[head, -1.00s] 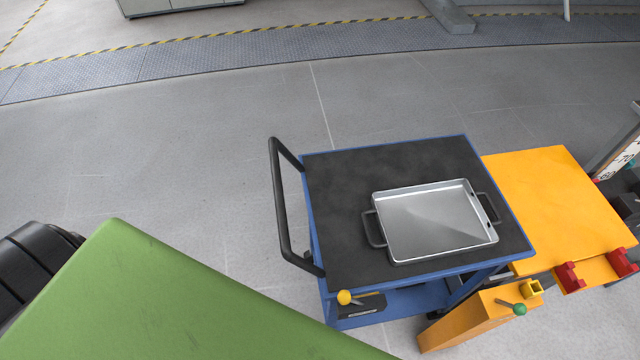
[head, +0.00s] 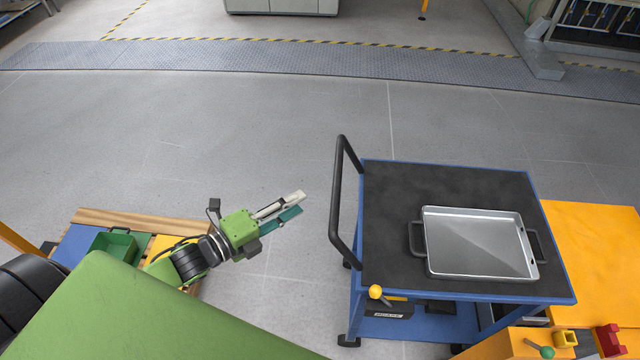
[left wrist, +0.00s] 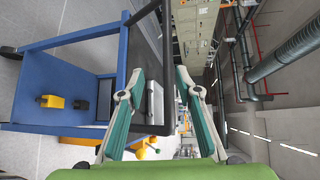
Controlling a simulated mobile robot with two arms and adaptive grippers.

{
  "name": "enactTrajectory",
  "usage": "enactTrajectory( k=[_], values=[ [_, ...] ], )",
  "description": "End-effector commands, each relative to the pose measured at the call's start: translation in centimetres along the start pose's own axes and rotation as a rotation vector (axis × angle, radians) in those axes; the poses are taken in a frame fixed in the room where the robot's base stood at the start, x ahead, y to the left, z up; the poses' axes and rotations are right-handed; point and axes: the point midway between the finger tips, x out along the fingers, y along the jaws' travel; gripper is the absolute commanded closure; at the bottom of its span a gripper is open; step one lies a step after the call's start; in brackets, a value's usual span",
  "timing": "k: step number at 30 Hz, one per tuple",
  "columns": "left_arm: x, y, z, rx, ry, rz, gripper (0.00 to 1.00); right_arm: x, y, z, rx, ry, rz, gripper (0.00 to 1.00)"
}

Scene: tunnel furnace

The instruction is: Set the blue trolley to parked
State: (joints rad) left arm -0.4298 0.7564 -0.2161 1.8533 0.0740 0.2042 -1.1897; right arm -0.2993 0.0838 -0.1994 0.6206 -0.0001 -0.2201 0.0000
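The blue trolley (head: 420,327) stands on the floor right of centre in the head view, with a dark top and a black push handle (head: 336,205) on its left side. A lever with a yellow knob (head: 375,291) and a labelled plate (head: 388,314) sit at its near left corner. My left gripper (head: 301,201) is open and empty, left of the handle and apart from it. In the left wrist view, the trolley (left wrist: 60,60) fills the left side. The handle (left wrist: 158,128) shows between the spread fingers (left wrist: 160,74). My right gripper is not in view.
A metal tray (head: 478,243) with black handles lies on the trolley top. An orange table (head: 590,240) stands close on the trolley's right. A pallet (head: 140,222) with a green bin (head: 115,245) is at the left. The floor behind the trolley is clear.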

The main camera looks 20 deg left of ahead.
Motion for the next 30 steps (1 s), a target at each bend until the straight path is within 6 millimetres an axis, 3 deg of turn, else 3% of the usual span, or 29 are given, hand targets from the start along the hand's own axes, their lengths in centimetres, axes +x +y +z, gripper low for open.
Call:
enactTrajectory(
  k=[3, 8, 30],
  values=[
    [0.2, -1.6, -0.6, 0.039, 0.022, -0.027, 0.68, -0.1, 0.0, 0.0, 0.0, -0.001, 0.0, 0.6],
    [1.2, -1.8, -0.6, 0.042, 0.022, -0.031, 0.68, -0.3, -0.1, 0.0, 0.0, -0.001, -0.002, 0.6],
    [12.1, -2.0, -0.8, 0.038, 0.02, -0.028, 0.68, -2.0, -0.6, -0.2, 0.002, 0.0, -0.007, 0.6]
  ],
)
